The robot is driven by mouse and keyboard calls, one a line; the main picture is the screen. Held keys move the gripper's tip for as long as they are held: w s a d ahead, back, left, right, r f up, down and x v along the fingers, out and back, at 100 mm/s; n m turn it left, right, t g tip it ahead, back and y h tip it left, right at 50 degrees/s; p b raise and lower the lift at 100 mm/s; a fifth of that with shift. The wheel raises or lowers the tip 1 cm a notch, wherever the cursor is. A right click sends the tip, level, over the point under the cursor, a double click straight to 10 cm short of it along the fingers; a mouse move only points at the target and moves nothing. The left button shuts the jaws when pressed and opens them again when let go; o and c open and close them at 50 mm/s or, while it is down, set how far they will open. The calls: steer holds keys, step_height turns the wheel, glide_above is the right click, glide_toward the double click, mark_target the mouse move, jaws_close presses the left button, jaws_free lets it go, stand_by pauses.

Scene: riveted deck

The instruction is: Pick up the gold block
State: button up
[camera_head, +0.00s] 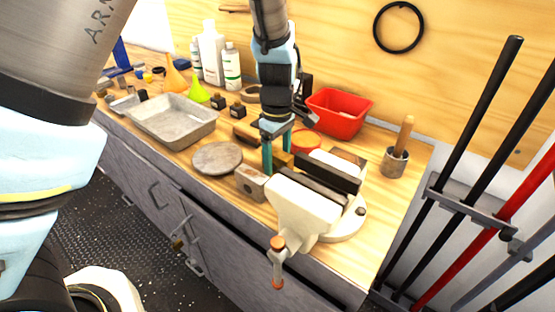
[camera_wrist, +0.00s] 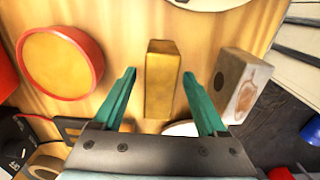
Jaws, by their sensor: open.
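The gold block (camera_wrist: 162,80) is a plain rectangular bar lying on the wooden bench top. In the wrist view it lies between the two teal fingers of my gripper (camera_wrist: 160,75), with a gap on each side. In the head view my gripper (camera_head: 277,161) points down over the bench, its fingers apart. Only a small part of the gold block (camera_head: 282,158) shows there, beside and behind the fingers. My gripper is open and empty. I cannot tell how far down the fingertips reach along the block.
A block with a hole (camera_head: 250,183) stands close on the near side. The cream vise (camera_head: 300,205) is just to the right. A red round dish (camera_head: 306,141) and red bin (camera_head: 340,113) are behind. A grey disc (camera_head: 217,157) and metal tray (camera_head: 172,120) lie left.

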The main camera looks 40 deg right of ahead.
jaws_close()
stand_by(0.6)
stand_by(0.3)
